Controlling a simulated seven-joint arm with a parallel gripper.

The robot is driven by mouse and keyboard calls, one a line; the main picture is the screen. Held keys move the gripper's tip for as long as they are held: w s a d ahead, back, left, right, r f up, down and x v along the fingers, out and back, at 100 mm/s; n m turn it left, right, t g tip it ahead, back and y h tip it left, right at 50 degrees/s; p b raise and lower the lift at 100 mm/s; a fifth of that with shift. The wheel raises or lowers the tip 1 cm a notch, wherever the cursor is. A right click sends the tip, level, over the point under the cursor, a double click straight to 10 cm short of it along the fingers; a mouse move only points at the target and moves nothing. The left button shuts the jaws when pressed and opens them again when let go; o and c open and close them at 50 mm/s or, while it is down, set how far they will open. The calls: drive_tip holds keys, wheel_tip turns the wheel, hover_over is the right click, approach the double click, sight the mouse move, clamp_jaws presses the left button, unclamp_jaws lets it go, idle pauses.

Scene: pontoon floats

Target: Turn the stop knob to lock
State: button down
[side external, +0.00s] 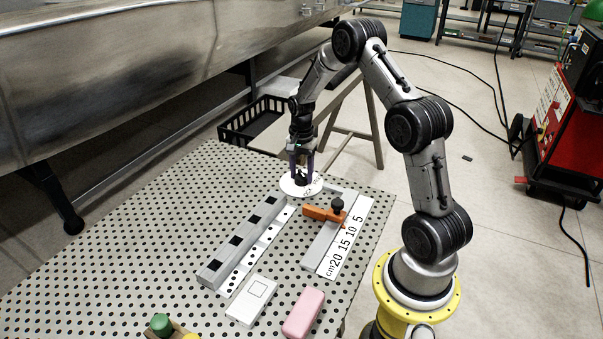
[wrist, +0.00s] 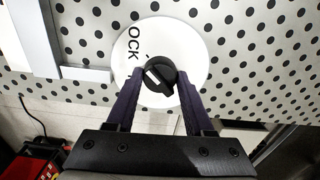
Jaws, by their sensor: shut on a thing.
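A black stop knob (wrist: 163,74) with a white pointer mark sits in the middle of a white round dial (wrist: 188,45). Dark letters ending in "OCK" run along the dial's left part in the wrist view. The pointer mark lies on the knob's left side, slanting. My gripper (wrist: 160,88) is shut on the knob, with one dark finger on each side. In the side view my gripper (side external: 302,168) points straight down over the dial (side external: 289,188), and its fingers largely hide the knob.
An orange stop (side external: 322,214) with a small black knob sits by a centimetre scale (side external: 345,240). A grey slotted rail (side external: 243,240) lies to the left. A white box (side external: 251,300) and a pink block (side external: 303,312) stand at the front. The perforated table (side external: 110,250) is clear at left.

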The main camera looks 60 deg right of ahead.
sight(301, 173)
drive_tip(key=shift+r+m, duration=0.1)
drive_tip(key=shift+m, duration=0.2)
idle(0.4)
drive_tip(key=shift+c, duration=1.4)
unclamp_jaws()
wheel_tip(301, 173, up, 14)
